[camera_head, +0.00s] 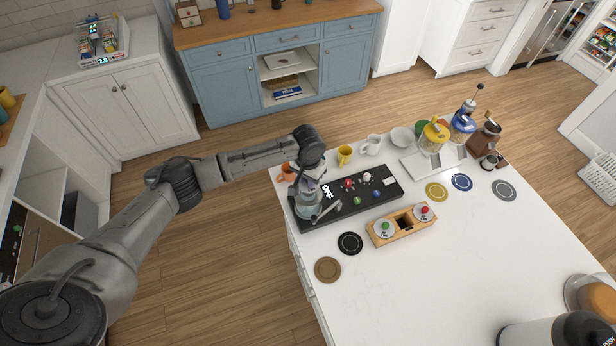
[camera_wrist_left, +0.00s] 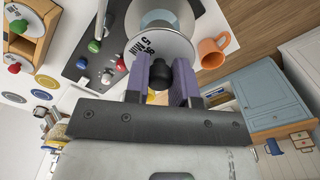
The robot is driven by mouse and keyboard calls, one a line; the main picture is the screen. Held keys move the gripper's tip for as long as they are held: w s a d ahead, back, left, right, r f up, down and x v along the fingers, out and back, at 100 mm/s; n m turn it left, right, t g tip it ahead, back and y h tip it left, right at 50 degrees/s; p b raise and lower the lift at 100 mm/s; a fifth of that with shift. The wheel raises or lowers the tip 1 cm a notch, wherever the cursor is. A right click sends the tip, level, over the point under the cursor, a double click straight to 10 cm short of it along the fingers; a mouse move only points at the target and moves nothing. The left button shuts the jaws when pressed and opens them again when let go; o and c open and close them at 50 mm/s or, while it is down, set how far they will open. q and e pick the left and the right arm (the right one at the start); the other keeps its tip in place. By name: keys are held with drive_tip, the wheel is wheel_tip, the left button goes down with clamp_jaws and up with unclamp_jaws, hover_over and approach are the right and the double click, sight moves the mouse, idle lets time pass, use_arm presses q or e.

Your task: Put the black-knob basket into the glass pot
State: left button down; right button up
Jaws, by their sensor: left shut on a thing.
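My left gripper (camera_head: 311,164) is over the glass pot (camera_head: 308,207), which stands at the left end of the black heating panel marked OFF. In the left wrist view its purple fingers (camera_wrist_left: 163,88) are closed on the black knob of the basket, whose white lettered lid (camera_wrist_left: 176,46) shows just beyond them. The pot's rim (camera_wrist_left: 165,14) shows behind the lid. The basket's body is hidden under the lid, so I cannot tell how far it sits inside the pot. My right gripper is not in view.
A wooden holder (camera_head: 377,238) carries the green-knob basket (camera_head: 385,228) and red-knob basket (camera_head: 424,212), with an empty middle slot. An orange mug (camera_wrist_left: 212,53) stands close to the pot. A yellow mug (camera_head: 344,154) is behind the panel.

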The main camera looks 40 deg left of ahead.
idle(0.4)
use_arm(q)
drive_tip(key=shift+f+p, duration=0.1)
drive_tip(key=shift+p, duration=0.55)
drive_tip(key=shift+f, duration=0.1)
idle(0.8)
drive_tip(key=shift+f+b, duration=0.45)
drive_tip(key=shift+f, duration=0.7)
idle(0.4)
drive_tip(key=shift+f, duration=0.7)
drive_tip(key=shift+f+b, duration=0.3)
idle(0.5)
drive_tip(key=shift+f, duration=0.7)
idle(0.4)
